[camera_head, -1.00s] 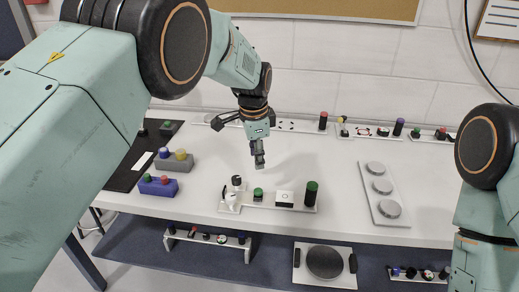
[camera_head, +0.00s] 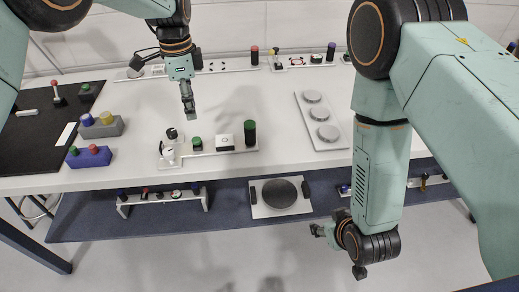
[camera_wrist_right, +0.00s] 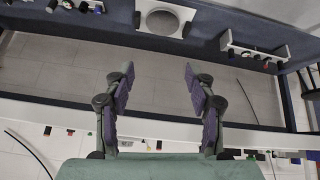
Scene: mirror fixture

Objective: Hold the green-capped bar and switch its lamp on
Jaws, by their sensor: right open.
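The green-capped bar (camera_head: 250,134) is a dark upright cylinder with a green top, at the right end of a white plate (camera_head: 214,153) on the table. Left of it on the plate are a white box (camera_head: 225,142), a green button (camera_head: 197,143) and a black-topped knob (camera_head: 171,134). I cannot tell which part is the lamp. My left gripper (camera_head: 189,112) points down above the plate, left of the bar and apart from it; its fingers show edge-on. My right gripper (camera_head: 334,254) is low in front of the table, open and empty; its spread fingers show in the right wrist view (camera_wrist_right: 160,88).
Blue (camera_head: 90,157) and grey (camera_head: 103,127) button boxes stand at left. A shelf (camera_head: 232,211) below the tabletop holds a round dark plate (camera_head: 279,194). The table between bar and back row is clear.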

